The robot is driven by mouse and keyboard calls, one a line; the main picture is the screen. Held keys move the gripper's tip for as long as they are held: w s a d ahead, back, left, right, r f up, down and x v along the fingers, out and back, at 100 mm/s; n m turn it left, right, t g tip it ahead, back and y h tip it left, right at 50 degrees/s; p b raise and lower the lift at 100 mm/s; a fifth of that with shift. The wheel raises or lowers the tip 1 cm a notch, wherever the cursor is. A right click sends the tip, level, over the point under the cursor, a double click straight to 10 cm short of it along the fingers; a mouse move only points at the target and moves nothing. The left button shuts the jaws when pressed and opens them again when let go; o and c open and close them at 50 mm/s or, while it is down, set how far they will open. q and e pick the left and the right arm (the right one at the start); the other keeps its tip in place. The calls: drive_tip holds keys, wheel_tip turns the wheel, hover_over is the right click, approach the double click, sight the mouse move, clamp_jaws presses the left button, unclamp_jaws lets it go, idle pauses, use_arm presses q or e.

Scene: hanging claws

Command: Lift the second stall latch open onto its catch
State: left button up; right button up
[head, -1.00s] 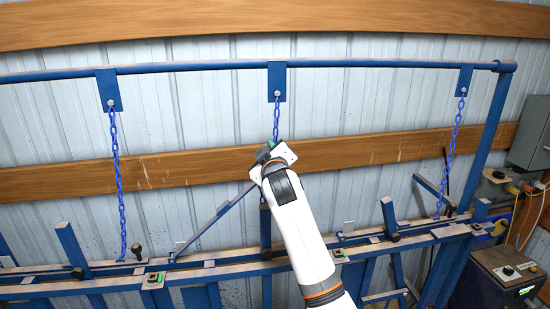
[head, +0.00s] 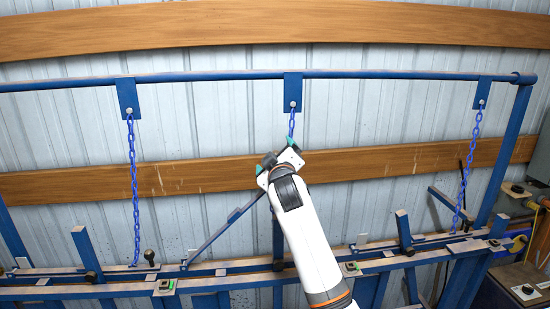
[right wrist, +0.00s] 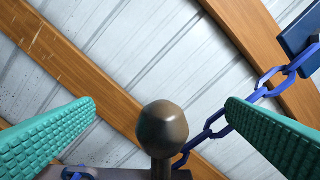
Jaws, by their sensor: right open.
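The second stall latch (head: 232,217) is a blue bar that slopes up from the rail at lower left to my right gripper (head: 276,157) in the head view. Its dark rounded knob (right wrist: 162,126) stands between the two teal fingers in the right wrist view. The fingers are open, with gaps on both sides of the knob. The middle blue chain (head: 292,123) hangs from a plate on the top bar to the gripper; its links (right wrist: 270,80) pass behind the knob. The gripper hides the chain's lower end and the latch's top end, so I cannot tell whether they are hooked.
Two more chains hang at the left (head: 134,190) and right (head: 468,165). The blue lower rail (head: 100,290) carries posts and small fittings. A wooden beam (head: 400,160) and a corrugated wall lie behind. A dark cabinet (head: 520,287) stands at lower right.

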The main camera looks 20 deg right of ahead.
drive_tip(key=v, duration=0.8)
idle(0.4)
